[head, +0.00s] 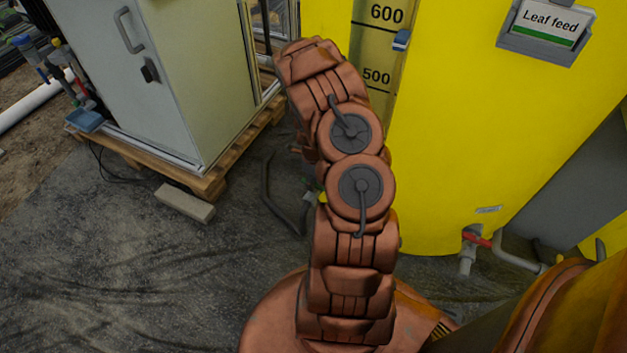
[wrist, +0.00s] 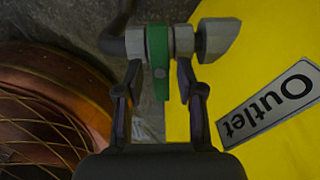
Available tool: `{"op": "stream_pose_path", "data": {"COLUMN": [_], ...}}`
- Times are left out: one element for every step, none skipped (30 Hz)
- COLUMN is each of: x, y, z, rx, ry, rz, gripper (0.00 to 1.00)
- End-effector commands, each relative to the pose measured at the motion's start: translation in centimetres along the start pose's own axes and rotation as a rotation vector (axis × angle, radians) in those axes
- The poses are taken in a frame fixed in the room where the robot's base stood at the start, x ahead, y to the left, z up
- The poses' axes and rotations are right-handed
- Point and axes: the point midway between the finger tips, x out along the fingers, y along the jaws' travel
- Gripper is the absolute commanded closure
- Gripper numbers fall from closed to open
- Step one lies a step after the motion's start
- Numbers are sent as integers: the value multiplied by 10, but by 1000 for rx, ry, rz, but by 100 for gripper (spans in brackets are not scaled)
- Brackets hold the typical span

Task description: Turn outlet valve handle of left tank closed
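In the wrist view a green valve handle (wrist: 157,62) sits on a grey pipe fitting (wrist: 214,39) beside the yellow tank wall. The handle lies crosswise to the pipe line. My gripper (wrist: 160,75) is open, with one finger on each side of the handle and a gap showing on both sides. An upside-down "Outlet" label (wrist: 268,103) is on the tank to the right. In the head view the yellow tank (head: 455,150) carries a "Leaf feed" sign (head: 549,22). My arm hides my gripper and most of the outlet there.
A red-handled valve (head: 475,238) is low on the tank's right side. A grey cabinet (head: 165,80) stands on a wooden pallet (head: 240,145) at the left. A loose block (head: 184,203) lies before it. A dark hose (wrist: 112,38) meets the valve. Floor at lower left is clear.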

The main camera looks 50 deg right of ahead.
Motion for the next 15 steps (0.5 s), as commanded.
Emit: {"op": "stream_pose_path", "data": {"x": [0,0,0,0,0,0,0,0,0,0,-1,-2,-3,-4,-6], "y": [0,0,0,0,0,0,0,0,0,0,0,0,-1,-1,-1], "z": [0,0,0,0,0,0,0,1,1,1,1,1,1,1,1], "rx": [0,0,-1,-1,-1,-1,-1,-1,-1,-1,-1,-1,-1,-1,-1], "ry": [0,0,0,0,0,0,0,-1,-1,-1,-1,-1,-1,-1,-1], "rz": [0,0,-1,-1,-1,-1,-1,-1,-1,-1,-1,-2,-2,-2,-3], "gripper": [56,56,56,56,56,56,56,56,56,56,56,56,56,56,56]}}
